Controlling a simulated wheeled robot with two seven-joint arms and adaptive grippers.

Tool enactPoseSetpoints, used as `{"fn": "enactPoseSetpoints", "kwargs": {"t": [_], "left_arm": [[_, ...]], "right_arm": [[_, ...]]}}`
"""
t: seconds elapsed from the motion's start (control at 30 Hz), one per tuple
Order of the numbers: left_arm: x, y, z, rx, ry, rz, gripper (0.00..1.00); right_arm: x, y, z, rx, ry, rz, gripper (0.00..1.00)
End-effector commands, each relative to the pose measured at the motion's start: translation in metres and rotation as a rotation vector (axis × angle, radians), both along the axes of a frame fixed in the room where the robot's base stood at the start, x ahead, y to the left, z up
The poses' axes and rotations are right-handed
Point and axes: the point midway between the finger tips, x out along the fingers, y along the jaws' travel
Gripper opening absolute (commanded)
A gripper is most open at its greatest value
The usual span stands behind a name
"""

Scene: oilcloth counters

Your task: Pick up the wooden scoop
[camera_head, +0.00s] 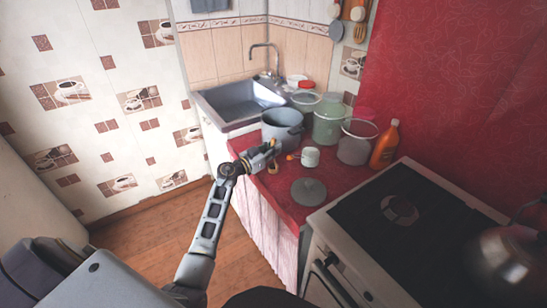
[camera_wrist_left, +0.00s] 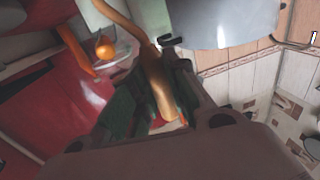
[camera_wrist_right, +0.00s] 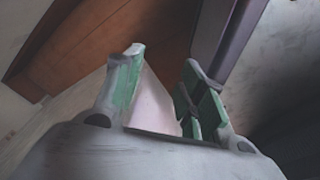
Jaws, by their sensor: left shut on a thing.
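The wooden scoop (camera_wrist_left: 160,92) is a tan, rounded wooden piece that lies between the fingers of my left gripper (camera_wrist_left: 155,80) in the left wrist view. A thin wooden length runs up from it toward the top of that view. My left gripper (camera_head: 270,153) is shut on it, over the red counter, just in front of the grey pot. In the head view only small tan bits of the scoop show at the gripper. My right gripper (camera_wrist_right: 157,85) shows in its own wrist view with its fingers apart and nothing visibly held. It is hidden in the head view.
A grey pot (camera_head: 283,122), a white mug (camera_head: 310,157), a green-tinted container (camera_head: 328,124), a clear container (camera_head: 356,146) and an orange bottle (camera_head: 385,146) crowd the counter. A grey disc (camera_head: 308,191) lies nearer, beside the stove (camera_head: 400,222). The sink (camera_head: 238,101) is behind.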

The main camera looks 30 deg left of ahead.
Motion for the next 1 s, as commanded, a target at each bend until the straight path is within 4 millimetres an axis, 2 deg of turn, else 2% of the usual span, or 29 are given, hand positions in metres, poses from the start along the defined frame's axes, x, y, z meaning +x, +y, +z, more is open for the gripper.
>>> {"fn": "enactPoseSetpoints", "kwargs": {"t": [0.37, 0.57, 0.7, 0.83, 1.0], "left_arm": [[0.0, 0.0, 0.001, 0.001, 0.0, 0.0, 0.0], [0.0, 0.0, 0.011, 0.002, -0.001, 0.0, 0.0], [0.0, 0.0, 0.024, 0.003, -0.001, 0.0, 0.0], [0.0, 0.0, 0.04, 0.003, -0.002, -0.001, 0.0], [0.0, 0.0, 0.064, 0.002, -0.003, 0.0, 0.0]], "right_arm": [[0.003, 0.0, 0.002, 0.0, -0.006, 0.0, 0.4], [0.002, -0.001, 0.005, 0.002, -0.013, 0.002, 0.4], [-0.011, -0.006, 0.005, -0.004, 0.002, 0.002, 0.4], [-0.029, -0.024, 0.005, -0.023, 0.02, 0.005, 0.4], [-0.044, -0.027, 0.009, -0.026, 0.032, 0.007, 0.4]]}}
